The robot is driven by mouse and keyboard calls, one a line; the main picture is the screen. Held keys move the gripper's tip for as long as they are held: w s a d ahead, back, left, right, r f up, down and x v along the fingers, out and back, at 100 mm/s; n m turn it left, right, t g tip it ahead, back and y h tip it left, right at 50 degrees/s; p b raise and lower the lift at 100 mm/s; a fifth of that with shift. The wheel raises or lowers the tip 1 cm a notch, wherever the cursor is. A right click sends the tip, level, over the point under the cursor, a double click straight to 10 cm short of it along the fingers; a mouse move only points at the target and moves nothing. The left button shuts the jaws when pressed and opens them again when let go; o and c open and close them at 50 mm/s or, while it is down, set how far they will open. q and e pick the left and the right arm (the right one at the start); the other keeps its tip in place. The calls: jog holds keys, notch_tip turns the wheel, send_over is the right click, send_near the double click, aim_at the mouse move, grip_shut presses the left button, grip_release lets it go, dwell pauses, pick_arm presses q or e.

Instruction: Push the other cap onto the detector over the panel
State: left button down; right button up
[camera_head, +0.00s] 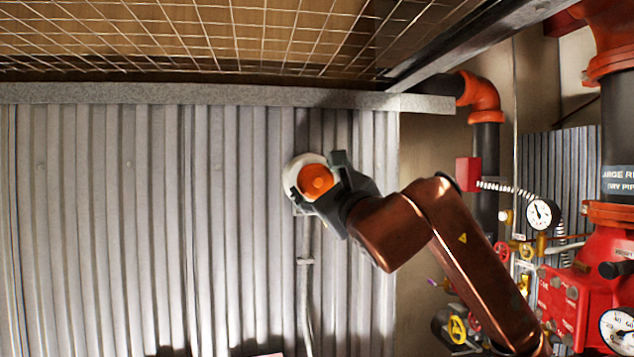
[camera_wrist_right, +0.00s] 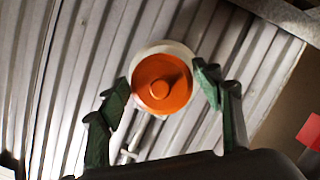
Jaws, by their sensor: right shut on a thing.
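An orange cap (camera_head: 316,182) with a round knob sits at a round white detector (camera_head: 294,172) on the corrugated wall. My right gripper (camera_head: 316,186) has its fingers on either side of the cap, shut on it. The right wrist view shows the orange cap (camera_wrist_right: 161,83) in front of the pale detector rim (camera_wrist_right: 166,48), between the two green-grey fingers. The cap covers most of the detector, so I cannot tell whether it is fully seated. My left gripper is not in view.
A conduit (camera_head: 305,285) runs down the wall below the detector. A grey beam (camera_head: 200,94) and wire mesh (camera_head: 220,35) lie above. Red valves, pipes and a gauge (camera_head: 542,214) crowd the right side. The corrugated wall (camera_head: 130,220) to the left is clear.

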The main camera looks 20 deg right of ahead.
aim_at(314, 180)
jog(key=shift+w+d+p, duration=0.25)
jog(key=shift+w+p, duration=0.1)
jog(key=shift+w, duration=0.55)
jog(key=shift+w+d+p, duration=0.2)
jog(key=shift+w+p, duration=0.1)
jog(key=shift+w, duration=0.6)
jog(key=o, duration=0.9)
jog(key=shift+o, duration=0.2)
jog(key=v, duration=1.2)
